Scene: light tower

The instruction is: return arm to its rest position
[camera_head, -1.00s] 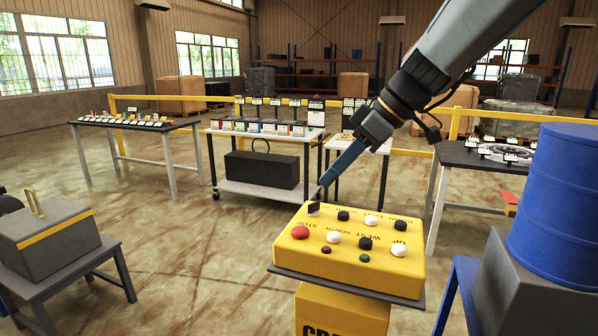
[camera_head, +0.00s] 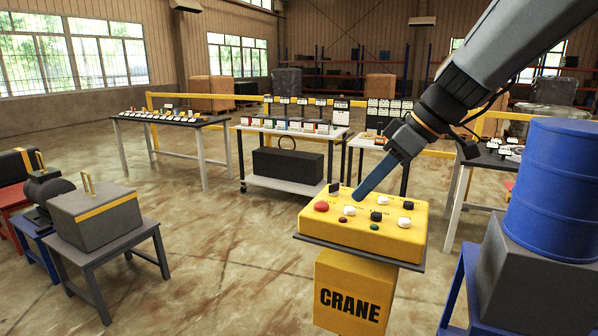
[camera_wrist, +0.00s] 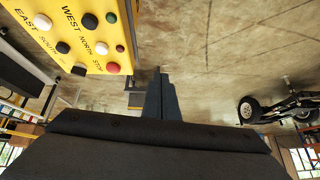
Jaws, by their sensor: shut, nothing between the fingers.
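My gripper (camera_head: 361,195) is shut and empty, its blue fingers pointing down and left just over the back part of the yellow crane control box (camera_head: 416,236). I cannot tell from the head view whether the fingertips touch the box. In the wrist view the shut fingers (camera_wrist: 160,75) show dark in the middle, with the control box (camera_wrist: 88,30) apart from them at the upper left. The box top has a red button (camera_head: 321,206) and several black and white buttons. My arm reaches in from the upper right.
A blue drum (camera_head: 556,190) stands on a grey block at the right, close to my arm. A grey case (camera_head: 98,215) sits on a stool at the left. A white cart (camera_head: 290,187) and worktables stand behind. The floor between is open.

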